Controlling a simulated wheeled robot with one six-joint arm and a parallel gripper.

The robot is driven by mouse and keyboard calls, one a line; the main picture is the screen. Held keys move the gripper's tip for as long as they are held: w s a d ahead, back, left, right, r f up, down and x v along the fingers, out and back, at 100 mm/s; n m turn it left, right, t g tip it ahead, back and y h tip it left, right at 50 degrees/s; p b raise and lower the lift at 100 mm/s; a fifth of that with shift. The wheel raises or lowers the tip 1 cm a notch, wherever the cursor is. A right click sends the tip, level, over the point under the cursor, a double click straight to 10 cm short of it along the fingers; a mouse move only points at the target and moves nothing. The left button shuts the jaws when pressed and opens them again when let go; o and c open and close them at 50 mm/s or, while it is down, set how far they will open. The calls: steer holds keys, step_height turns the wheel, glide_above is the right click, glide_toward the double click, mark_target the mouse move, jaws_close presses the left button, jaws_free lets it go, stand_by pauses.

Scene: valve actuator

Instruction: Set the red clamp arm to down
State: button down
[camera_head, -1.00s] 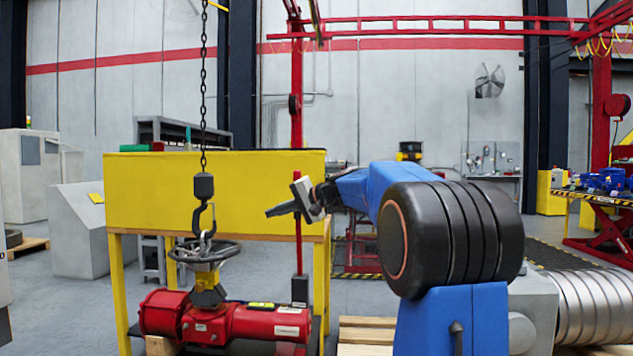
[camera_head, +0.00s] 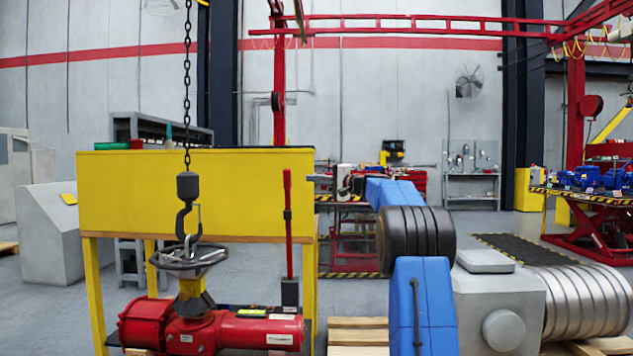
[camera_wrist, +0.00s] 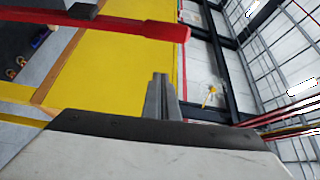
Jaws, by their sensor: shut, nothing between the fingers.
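The red clamp arm (camera_head: 287,205) is a slim red bar standing upright on a dark base block at the right end of the yellow panel. In the wrist view its red bar (camera_wrist: 120,24) crosses the upper left, with its blunt free end toward the centre. My gripper (camera_head: 318,178) is to the right of the bar, near the height of its top. The closed fingers (camera_wrist: 160,88) show in the wrist view below the bar's end, with a gap between. They hold nothing. How far apart in depth they are is hard to tell.
A yellow panel (camera_head: 180,190) stands behind the bar. A red actuator (camera_head: 240,330) with a handwheel (camera_head: 187,257) sits below, left of the bar. A hook on a chain (camera_head: 187,205) hangs above the handwheel. Wooden pallets (camera_head: 357,335) lie on the floor near my arm.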

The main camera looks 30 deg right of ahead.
steer(key=w+a, duration=0.3)
steer(key=a, duration=0.2)
steer(key=shift+a, duration=0.35)
stand_by(0.4)
steer(key=shift+w, duration=0.1)
